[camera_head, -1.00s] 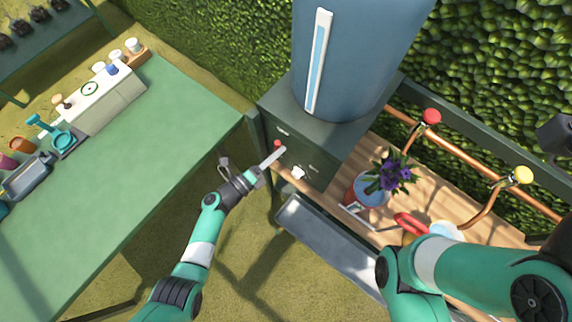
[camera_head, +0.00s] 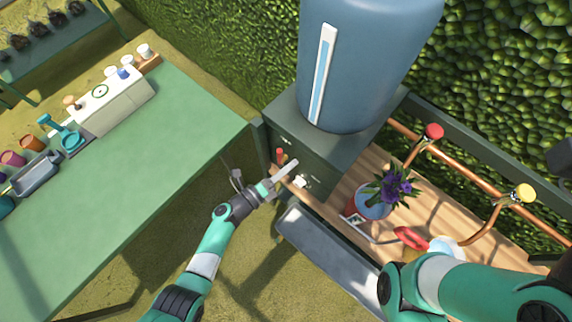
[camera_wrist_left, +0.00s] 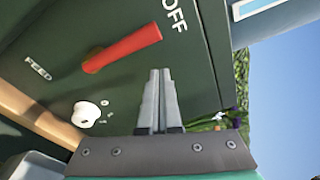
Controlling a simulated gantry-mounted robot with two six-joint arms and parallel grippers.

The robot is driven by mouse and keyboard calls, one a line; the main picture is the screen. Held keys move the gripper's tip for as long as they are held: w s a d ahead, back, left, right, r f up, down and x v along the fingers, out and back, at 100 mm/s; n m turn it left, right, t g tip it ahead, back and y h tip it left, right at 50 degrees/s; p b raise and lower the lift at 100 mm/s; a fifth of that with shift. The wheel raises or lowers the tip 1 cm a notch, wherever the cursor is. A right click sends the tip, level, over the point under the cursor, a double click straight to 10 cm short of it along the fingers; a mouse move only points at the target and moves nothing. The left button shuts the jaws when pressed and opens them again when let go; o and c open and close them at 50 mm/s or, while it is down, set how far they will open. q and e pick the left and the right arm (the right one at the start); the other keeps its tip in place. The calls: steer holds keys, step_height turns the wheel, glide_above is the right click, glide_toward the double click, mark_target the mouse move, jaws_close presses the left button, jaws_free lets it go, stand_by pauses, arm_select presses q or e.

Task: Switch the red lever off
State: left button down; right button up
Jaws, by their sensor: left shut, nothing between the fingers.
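The red lever (camera_head: 281,156) sits on the dark green cabinet front (camera_head: 318,165) below the blue tank. In the left wrist view the lever (camera_wrist_left: 122,49) lies slanted, its wider end beside the word OFF and its other end towards the word FEED. My left gripper (camera_head: 291,168) is shut and empty, just right of the lever in the head view. In the left wrist view its closed fingers (camera_wrist_left: 158,98) stand in front of the panel near the lever; whether they touch it I cannot tell. My right gripper is not in view.
A white knob (camera_wrist_left: 87,114) is on the same panel. The blue tank (camera_head: 360,70) stands on the cabinet. A potted purple flower (camera_head: 372,198), a red-handled tool (camera_head: 410,238) and copper pipes (camera_head: 470,168) are to the right. A green table (camera_head: 130,180) is at left.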

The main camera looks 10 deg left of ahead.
arm_select(q)
steer(key=p+v, duration=0.3)
steer(key=v, duration=0.6)
steer(key=shift+s+f, duration=0.3)
steer(key=shift+s, duration=0.25)
